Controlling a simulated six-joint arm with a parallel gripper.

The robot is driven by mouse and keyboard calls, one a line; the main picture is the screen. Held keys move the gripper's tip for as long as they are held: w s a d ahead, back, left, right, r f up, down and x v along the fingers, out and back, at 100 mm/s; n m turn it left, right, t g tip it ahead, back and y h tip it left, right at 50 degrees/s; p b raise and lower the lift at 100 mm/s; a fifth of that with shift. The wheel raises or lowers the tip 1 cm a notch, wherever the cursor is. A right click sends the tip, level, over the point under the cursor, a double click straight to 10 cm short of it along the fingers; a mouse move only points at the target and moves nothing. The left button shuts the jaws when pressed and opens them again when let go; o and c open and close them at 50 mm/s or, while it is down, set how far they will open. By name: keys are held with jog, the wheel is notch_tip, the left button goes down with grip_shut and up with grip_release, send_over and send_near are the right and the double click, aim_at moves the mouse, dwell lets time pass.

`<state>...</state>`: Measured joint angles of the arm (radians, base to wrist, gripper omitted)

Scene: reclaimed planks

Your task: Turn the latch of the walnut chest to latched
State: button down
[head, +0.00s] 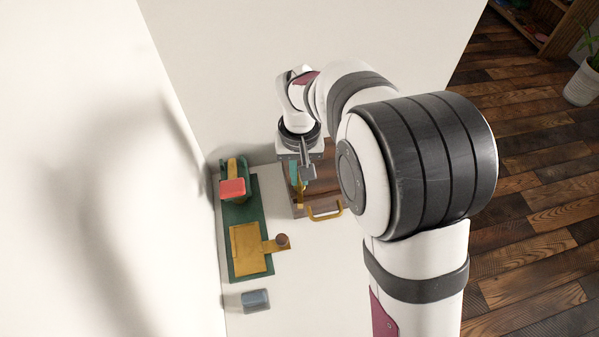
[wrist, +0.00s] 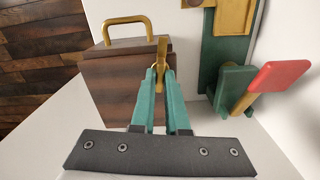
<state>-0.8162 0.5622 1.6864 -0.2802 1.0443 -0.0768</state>
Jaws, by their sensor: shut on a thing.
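The walnut chest (head: 318,178) stands on the white surface, partly hidden by my arm in the head view. In the wrist view the chest (wrist: 112,95) fills the middle left, with a brass handle (wrist: 128,28) on it. The brass latch (wrist: 162,52) is at the chest's right edge and stands roughly upright in that picture. My gripper (wrist: 159,75) has teal fingers and is shut on the latch. In the head view my gripper (head: 299,180) is at the chest's left side, with the latch (head: 300,196) just below the fingers.
Left of the chest is a green board (head: 262,198) with a brass plate (head: 246,248) and a brown knob (head: 282,240). A red-topped lever (head: 232,188) stands close to the gripper's left. A blue-grey block (head: 255,300) lies in front. White walls stand left and behind.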

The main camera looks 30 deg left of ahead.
jog(key=shift+r+n, duration=0.1)
jog(key=shift+n, duration=0.8)
jog(key=c, duration=0.9)
grip_release()
notch_tip(320, 180, up, 16)
jog(key=shift+f, duration=0.15)
jog(key=shift+d, duration=0.1)
